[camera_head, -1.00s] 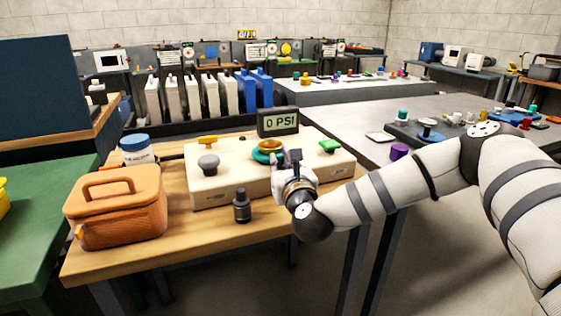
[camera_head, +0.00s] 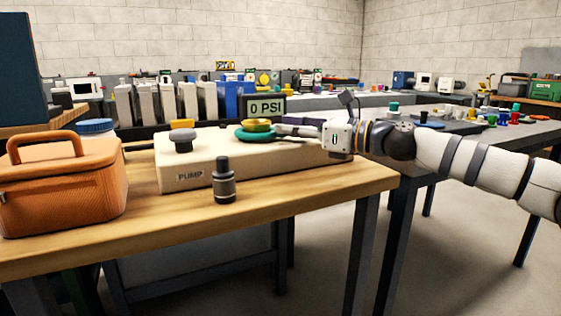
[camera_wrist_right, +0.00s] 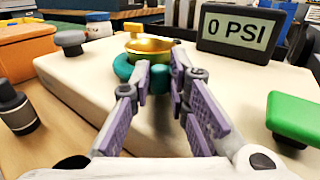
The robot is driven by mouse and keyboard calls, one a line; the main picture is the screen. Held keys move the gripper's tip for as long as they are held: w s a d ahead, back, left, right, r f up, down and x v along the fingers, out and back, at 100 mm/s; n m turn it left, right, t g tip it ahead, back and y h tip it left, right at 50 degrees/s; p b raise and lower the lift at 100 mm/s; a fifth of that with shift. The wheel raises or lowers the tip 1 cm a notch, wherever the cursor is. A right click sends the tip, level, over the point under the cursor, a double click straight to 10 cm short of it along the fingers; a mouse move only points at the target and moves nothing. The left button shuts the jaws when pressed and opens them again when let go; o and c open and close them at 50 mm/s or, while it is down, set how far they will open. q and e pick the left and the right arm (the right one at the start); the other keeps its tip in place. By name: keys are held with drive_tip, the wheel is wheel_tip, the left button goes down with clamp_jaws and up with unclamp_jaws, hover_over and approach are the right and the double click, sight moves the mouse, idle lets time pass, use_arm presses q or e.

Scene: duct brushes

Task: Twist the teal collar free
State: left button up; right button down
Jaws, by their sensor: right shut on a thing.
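The teal collar (camera_head: 245,135) is a thick ring around the base of a gold fitting (camera_head: 257,125) on top of the cream pump box (camera_head: 230,168). The collar also shows in the right wrist view (camera_wrist_right: 122,70), below the gold fitting (camera_wrist_right: 150,48). My right gripper (camera_head: 276,131) reaches in level from the right. In the right wrist view its two purple-padded fingers (camera_wrist_right: 160,74) are closed on the collar's near side, hiding part of it. The collar still sits around the fitting. My left gripper is not in view.
A display (camera_head: 266,106) reading 0 PSI stands behind the fitting. A grey knob (camera_head: 181,138) and a green handle (camera_wrist_right: 293,117) flank it on the box. A dark cylinder (camera_head: 223,182) and an orange cooler (camera_head: 62,188) stand on the wooden table (camera_head: 200,225).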

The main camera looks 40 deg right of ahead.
drive_tip(key=shift+w+d+f+n+g+y, duration=0.2)
drive_tip(key=shift+n+g+y, duration=0.2)
drive_tip(key=shift+y, duration=0.2)
drive_tip(key=shift+w+d+f+n+g+y, duration=0.1)
drive_tip(key=shift+d+n+g+y, duration=0.1)
drive_tip(key=shift+n+g+y, duration=0.3)
drive_tip(key=shift+r+t, duration=0.1)
drive_tip(key=shift+t, duration=0.2)
drive_tip(key=c, duration=1.5)
unclamp_jaws()
drive_tip(key=shift+c, duration=0.2)
drive_tip(key=shift+r, duration=0.1)
drive_tip(key=v, duration=1.2)
drive_tip(key=shift+d, duration=0.2)
